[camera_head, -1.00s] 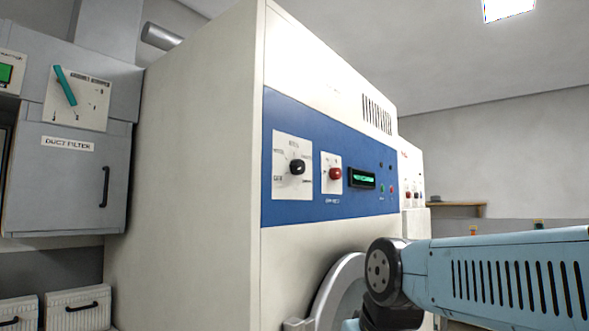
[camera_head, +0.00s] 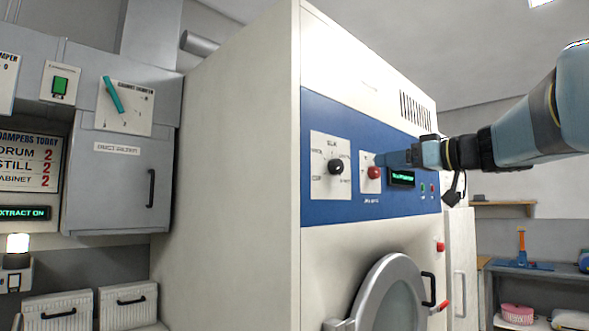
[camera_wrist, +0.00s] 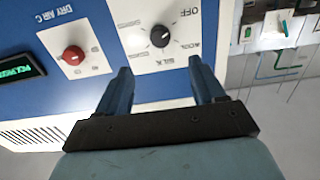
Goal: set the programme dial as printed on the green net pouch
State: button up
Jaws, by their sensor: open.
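The programme dial, a black knob (camera_head: 336,167) on a white plate, sits on the blue panel of the large cream machine (camera_head: 225,170). SILK is printed above it. In the wrist view the dial (camera_wrist: 160,36) appears upside down, with OFF, WOOL and SILK legible around it; I cannot tell its pointer's setting. My gripper (camera_head: 384,159) is in front of the panel, right of the dial in the head view. Its fingers (camera_wrist: 159,68) are open and empty, apart from the dial, which shows ahead between them. I see no green net pouch.
A red knob (camera_head: 374,172) sits close beside the dial, near my gripper in the head view. A lit display (camera_head: 402,178) and small buttons are farther right. A round door (camera_head: 392,295) is below. A grey duct cabinet (camera_head: 120,180) stands left.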

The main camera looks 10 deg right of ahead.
aim_at(340, 168)
jog(key=x, duration=1.3)
jog(key=shift+w+a, duration=0.25)
jog(key=shift+w, duration=0.1)
jog(key=shift+r, duration=0.1)
jog(key=c, duration=1)
jog(key=shift+a, duration=0.15)
jog(key=shift+c, duration=0.2)
